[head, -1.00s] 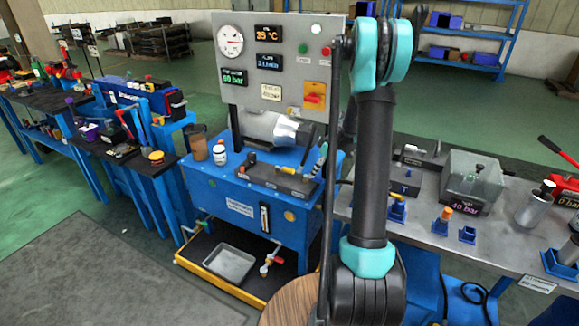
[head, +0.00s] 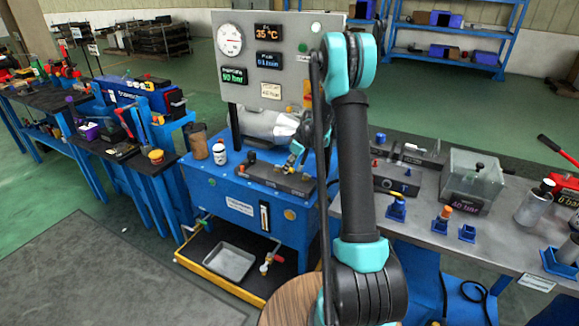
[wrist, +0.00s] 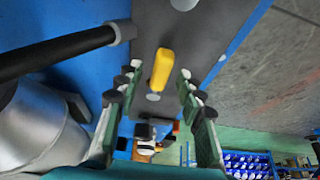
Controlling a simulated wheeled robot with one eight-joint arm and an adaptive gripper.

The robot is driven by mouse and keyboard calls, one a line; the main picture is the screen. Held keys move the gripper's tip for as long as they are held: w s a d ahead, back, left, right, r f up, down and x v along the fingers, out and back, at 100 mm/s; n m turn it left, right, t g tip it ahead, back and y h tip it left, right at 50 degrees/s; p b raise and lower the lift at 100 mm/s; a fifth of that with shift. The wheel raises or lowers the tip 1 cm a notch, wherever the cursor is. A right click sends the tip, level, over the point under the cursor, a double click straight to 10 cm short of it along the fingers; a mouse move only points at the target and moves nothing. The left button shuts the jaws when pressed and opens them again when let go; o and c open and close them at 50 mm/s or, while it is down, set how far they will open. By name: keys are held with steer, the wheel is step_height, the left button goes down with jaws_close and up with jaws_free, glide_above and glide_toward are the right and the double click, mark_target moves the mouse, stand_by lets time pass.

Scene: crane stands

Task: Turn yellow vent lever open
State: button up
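The yellow vent lever (wrist: 162,68) shows in the wrist view on a dark grey manifold block (wrist: 200,35), above a round grey boss. My gripper (wrist: 158,76) is open, with one finger on each side of the lever and a visible gap to both. I cannot tell how deep the lever sits between the fingertips. In the head view the manifold block (head: 270,177) lies on top of the blue tank (head: 225,200). My gripper (head: 297,153) is over its right part there, and the lever is mostly hidden behind it.
A black hose or bar (wrist: 60,55) and a silver motor cylinder (wrist: 35,130) are close on the left in the wrist view. The grey gauge panel (head: 280,60) rises behind the tank. A brown cup (head: 198,146) and a white bottle (head: 219,154) stand on the tank's left.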

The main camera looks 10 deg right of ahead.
steer(key=shift+c, duration=0.5)
jaws_close()
